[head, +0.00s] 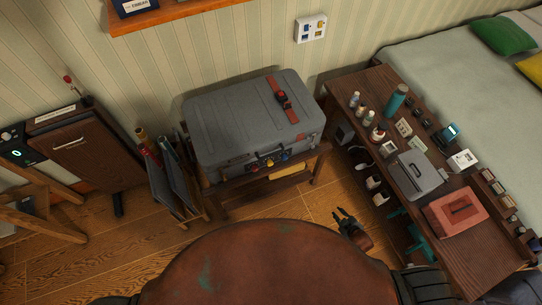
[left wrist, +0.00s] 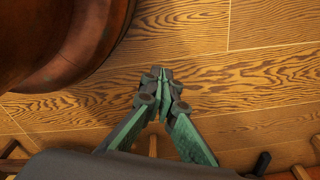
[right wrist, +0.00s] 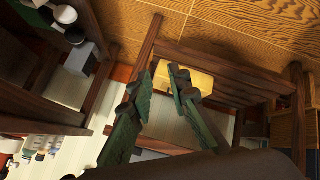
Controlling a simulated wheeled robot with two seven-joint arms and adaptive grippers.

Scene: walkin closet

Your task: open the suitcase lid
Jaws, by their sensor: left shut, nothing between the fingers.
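The grey suitcase (head: 225,118) lies flat on a low wooden stand (head: 245,200) against the wall, with its lid shut. A red strap or tag (head: 281,94) lies across the lid's right part. Red and yellow latch pieces (head: 268,163) and a dark handle show on its front side. My right gripper (head: 344,214) is open and empty, over the floor to the right of and in front of the stand. The right wrist view shows its spread fingers (right wrist: 163,80) with the slatted stand beyond. My left gripper (left wrist: 158,74) is shut and empty above the wooden floor.
A long wooden table (head: 455,187) with bottles, boxes and a red folder (head: 458,211) stands at the right, close to my right gripper. A narrow rack (head: 172,190) adjoins the stand's left side. A brown cabinet (head: 85,150) is further left. Floor before the stand is clear.

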